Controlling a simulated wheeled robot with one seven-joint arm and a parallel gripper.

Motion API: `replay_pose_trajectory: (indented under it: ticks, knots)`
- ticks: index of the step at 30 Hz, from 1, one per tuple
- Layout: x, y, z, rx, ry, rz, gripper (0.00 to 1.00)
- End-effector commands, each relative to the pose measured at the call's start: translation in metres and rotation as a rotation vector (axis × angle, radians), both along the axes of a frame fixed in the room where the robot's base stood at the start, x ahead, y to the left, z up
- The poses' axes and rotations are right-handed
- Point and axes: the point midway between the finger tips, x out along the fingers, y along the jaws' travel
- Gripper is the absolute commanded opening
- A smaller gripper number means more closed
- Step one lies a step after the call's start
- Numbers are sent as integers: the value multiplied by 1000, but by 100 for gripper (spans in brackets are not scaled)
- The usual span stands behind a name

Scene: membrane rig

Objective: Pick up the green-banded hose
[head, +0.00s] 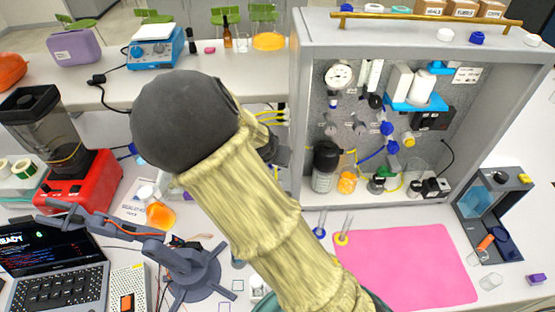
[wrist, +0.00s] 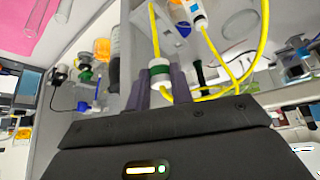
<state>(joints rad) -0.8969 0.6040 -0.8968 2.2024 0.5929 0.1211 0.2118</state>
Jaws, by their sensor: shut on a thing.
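The green-banded hose (wrist: 159,71) shows in the wrist view as a white fitting with a green band on a yellow tube. The tube runs upward from the fitting, and a yellow loop passes to the right. My gripper (wrist: 158,88) is shut on the fitting, with one dark finger on each side. In the head view my arm covers most of the gripper; a dark part of it shows beside the cabinet's left wall. Yellow hose lengths (head: 272,115) show there behind my arm, but the green band is hidden.
The open grey cabinet (head: 297,120) holds a gauge (head: 339,75), valves and bottles to the right of my gripper. A pink mat (head: 410,265) lies in front of it. A blender (head: 80,180), flask (head: 160,215) and laptop (head: 45,270) crowd the left.

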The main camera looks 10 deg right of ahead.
Motion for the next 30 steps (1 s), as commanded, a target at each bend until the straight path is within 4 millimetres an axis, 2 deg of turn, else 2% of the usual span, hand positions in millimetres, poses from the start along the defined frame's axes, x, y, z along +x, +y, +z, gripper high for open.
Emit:
replay_pose_trajectory:
  ticks: [21,30]
  knots:
    - [-101,68,0,-2,0,5,0]
    - [-123,83,0,0,0,0,0]
